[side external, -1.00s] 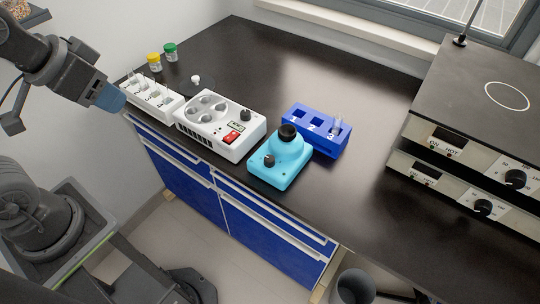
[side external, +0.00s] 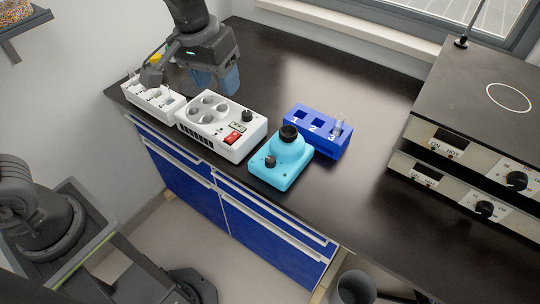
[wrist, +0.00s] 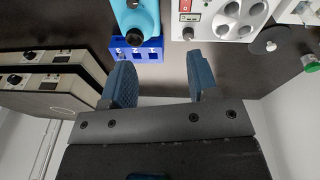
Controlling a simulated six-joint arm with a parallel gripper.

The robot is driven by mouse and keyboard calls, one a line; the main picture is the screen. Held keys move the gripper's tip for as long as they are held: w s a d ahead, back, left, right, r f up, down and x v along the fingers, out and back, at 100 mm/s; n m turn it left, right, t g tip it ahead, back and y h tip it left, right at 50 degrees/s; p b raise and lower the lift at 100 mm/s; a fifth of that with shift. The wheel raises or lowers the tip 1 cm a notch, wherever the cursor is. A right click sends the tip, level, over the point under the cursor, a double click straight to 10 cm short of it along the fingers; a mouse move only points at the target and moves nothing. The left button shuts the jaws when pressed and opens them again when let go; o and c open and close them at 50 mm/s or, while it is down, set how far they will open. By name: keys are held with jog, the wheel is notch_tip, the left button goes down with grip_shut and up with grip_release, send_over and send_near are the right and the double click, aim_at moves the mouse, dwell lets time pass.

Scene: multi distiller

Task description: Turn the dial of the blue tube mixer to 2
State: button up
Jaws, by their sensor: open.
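The light-blue tube mixer (side external: 283,171) stands on the black bench near its front edge, with a black tube cup (side external: 289,133) on top. Its black dial (side external: 270,161) is on the front left of its body; the dial's setting is too small to read. In the wrist view, the mixer (wrist: 140,22) is at the top, beyond the fingers and cut off by the frame edge. My gripper (side external: 228,84) hangs above the back left of the bench, behind the white device and well away from the mixer. In the wrist view, my gripper (wrist: 158,72) has its blue fingers wide apart with nothing between them.
A white device (side external: 220,128) with round wells and a red switch stands left of the mixer. A blue rack (side external: 318,132) holding a tube is behind it. A white rack (side external: 152,98) is far left. Stacked hot plates (side external: 478,110) fill the right. Bench right of the mixer is clear.

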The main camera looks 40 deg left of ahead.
jog(key=g, duration=0.2)
send_near(270, 159)
jog(key=shift+n, duration=0.4)
jog(key=f, duration=0.9)
jog(key=shift+d+f, duration=0.2)
jog(key=shift+d, duration=0.15)
jog(key=shift+c, duration=0.4)
jog(key=c, duration=0.8)
jog(key=shift+c, duration=0.2)
jog(key=shift+m, duration=2.8)
